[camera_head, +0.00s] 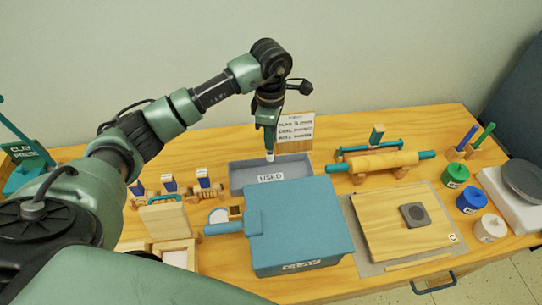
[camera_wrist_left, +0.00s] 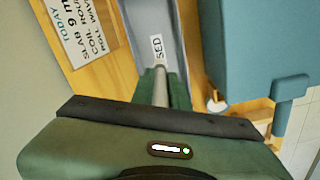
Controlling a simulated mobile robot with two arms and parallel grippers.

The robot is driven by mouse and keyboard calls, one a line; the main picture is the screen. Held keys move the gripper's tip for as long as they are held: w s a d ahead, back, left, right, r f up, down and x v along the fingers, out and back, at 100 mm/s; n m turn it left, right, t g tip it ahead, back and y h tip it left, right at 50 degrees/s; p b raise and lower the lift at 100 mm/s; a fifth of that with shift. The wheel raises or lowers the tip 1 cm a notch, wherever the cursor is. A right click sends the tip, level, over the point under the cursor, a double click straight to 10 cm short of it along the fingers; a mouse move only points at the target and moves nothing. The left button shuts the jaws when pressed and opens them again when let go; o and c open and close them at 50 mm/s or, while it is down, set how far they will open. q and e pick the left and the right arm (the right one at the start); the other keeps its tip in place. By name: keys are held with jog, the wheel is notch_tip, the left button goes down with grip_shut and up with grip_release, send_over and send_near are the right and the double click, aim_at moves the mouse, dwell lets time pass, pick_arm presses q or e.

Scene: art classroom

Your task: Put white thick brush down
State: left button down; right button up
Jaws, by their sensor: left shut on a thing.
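My left gripper (camera_head: 269,125) hangs pointing down at the back of the table, above the rear part of the grey tray labelled "USED" (camera_head: 238,183). It is shut on the white thick brush (camera_head: 269,156), whose pale end sticks out below the fingers. In the left wrist view the brush (camera_wrist_left: 159,84) shows as a pale rod between the green fingers, with the tray (camera_wrist_left: 146,38) beyond it. I cannot tell whether the brush touches the tray floor. Most of the brush is hidden by the gripper. My right gripper is not in view.
A blue box (camera_head: 300,215) stands directly in front of the tray. A sign (camera_head: 295,128) stands behind it, near the gripper. A rolling pin (camera_head: 380,162) lies to the right, and several stamps stand to the left. A wooden board (camera_head: 385,235) lies front right.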

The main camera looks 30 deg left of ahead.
aim_at(271, 159)
pick_arm(q)
notch_tip(271, 159, down, 5)
jog(key=shift+w+p, duration=0.1)
jog(key=shift+p, duration=0.25)
notch_tip(271, 159, down, 4)
jog(key=shift+f+p, duration=0.15)
jog(key=shift+p, duration=0.3)
jog(key=shift+f, duration=0.1)
jog(key=c, duration=1.4)
grip_release()
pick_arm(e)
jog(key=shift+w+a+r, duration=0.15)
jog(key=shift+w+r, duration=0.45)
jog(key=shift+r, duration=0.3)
pick_arm(q)
notch_tip(271, 159, up, 11)
jog(key=b, duration=0.3)
jog(key=shift+r, duration=0.7)
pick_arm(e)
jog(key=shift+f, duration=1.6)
